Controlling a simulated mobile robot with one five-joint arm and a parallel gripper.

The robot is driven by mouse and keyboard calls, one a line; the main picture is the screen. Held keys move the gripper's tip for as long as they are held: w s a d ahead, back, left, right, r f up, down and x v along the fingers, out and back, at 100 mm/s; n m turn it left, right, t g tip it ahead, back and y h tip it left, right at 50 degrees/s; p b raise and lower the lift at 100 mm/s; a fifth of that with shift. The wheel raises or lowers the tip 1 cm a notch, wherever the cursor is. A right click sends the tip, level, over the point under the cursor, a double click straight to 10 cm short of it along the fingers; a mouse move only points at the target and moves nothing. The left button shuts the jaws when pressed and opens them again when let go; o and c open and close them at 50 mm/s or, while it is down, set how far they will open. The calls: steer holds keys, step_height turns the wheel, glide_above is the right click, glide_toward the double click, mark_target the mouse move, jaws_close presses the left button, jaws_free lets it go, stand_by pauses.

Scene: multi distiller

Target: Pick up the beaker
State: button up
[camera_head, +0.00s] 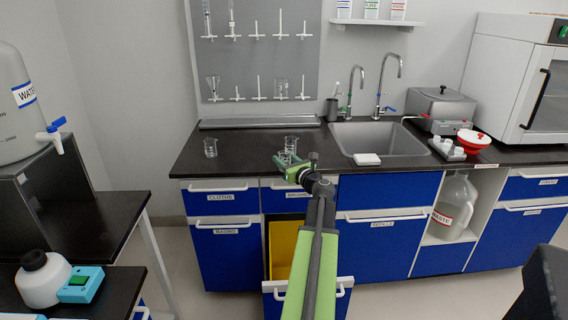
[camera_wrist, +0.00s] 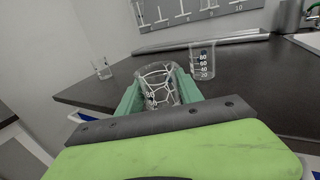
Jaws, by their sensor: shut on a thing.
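A clear glass beaker (camera_wrist: 158,88) stands between the two green fingers of my gripper (camera_wrist: 160,96) in the wrist view, and the fingers are shut on its sides. In the head view my gripper (camera_head: 285,161) is over the front part of the black counter, and the held beaker (camera_head: 285,156) is partly hidden by it. A second clear beaker (camera_wrist: 203,62) with a white scale stands behind and to the right; it also shows in the head view (camera_head: 292,143). A smaller clear beaker (camera_wrist: 102,68) stands to the left on the counter (camera_head: 210,148).
A sink (camera_head: 385,139) with taps lies to the right, with a white block (camera_head: 367,159) at its front edge. A pegboard (camera_head: 255,60) with glassware hangs behind. A drawer with a yellow inside (camera_head: 284,245) is open below. The counter between the beakers is clear.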

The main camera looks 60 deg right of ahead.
steer(key=shift+c, duration=1)
steer(key=shift+r, duration=0.1)
steer(key=shift+r+p, duration=0.25)
steer(key=shift+p, duration=0.1)
steer(key=r+p, duration=0.2)
steer(key=s+r+p, duration=0.1)
steer(key=r+p, duration=0.1)
steer(key=shift+r+p, duration=0.35)
steer(key=shift+p, duration=0.05)
steer(key=s+d+r+p, duration=0.1)
steer(key=s+r+p, duration=0.4)
steer(key=s, duration=0.5)
steer(key=shift+s+r, duration=0.3)
steer(key=shift+s, duration=0.05)
steer(key=shift+d, duration=0.1)
